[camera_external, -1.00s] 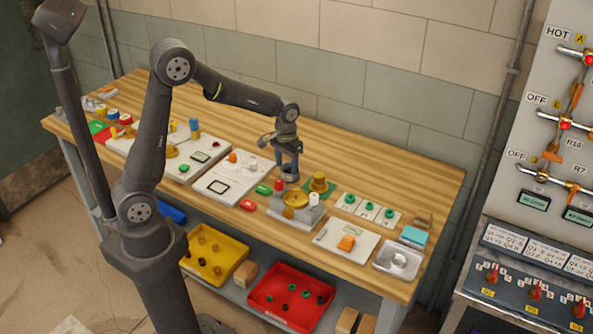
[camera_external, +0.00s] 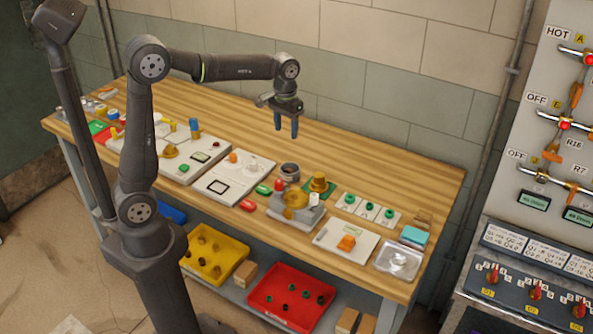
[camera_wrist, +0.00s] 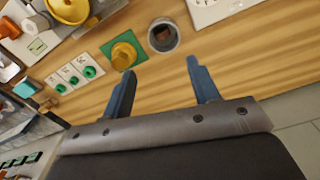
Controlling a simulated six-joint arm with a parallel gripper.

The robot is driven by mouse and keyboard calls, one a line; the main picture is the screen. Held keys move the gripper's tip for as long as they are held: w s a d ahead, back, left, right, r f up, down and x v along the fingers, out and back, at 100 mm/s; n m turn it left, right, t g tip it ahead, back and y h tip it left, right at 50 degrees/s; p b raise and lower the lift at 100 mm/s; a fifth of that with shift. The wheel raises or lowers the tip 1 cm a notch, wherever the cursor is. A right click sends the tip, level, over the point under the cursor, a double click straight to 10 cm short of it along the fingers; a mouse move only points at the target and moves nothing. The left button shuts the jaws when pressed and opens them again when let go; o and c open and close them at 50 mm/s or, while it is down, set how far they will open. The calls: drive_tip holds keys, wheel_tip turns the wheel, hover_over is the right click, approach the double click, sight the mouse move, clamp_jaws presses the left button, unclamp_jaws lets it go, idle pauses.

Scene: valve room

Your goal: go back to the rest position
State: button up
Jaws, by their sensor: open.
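My gripper (camera_external: 286,122) is open and empty. It hangs in the air above the wooden workbench (camera_external: 380,160), fingers pointing down, near the back edge. In the wrist view the two blue-grey fingers (camera_wrist: 163,90) are spread apart with nothing between them. A small grey cup (camera_external: 290,171) with a dark brownish inside stands on the bench below my gripper, beside the scale. The cup also shows in the wrist view (camera_wrist: 163,36), beyond the fingertips and apart from them.
A grey scale (camera_external: 290,216) with a brass pan stands in front of the cup. A brass piece (camera_external: 319,182) sits on a green plate to its right. Yellow (camera_external: 214,254) and red (camera_external: 290,297) bins are on the lower shelf. A valve panel (camera_external: 560,130) stands at right.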

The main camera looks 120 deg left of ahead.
drive_tip(key=shift+r, duration=1.5)
approach(287, 163)
drive_tip(key=d+f, duration=0.1)
drive_tip(key=f, duration=0.1)
drive_tip(key=w+d+f, duration=0.1)
drive_tip(key=f, duration=0.1)
drive_tip(key=w+d+f, duration=0.1)
drive_tip(key=d+f, duration=0.1)
drive_tip(key=shift+w+f, duration=0.1)
drive_tip(key=shift+w, duration=0.15)
drive_tip(key=shift+r, duration=0.95)
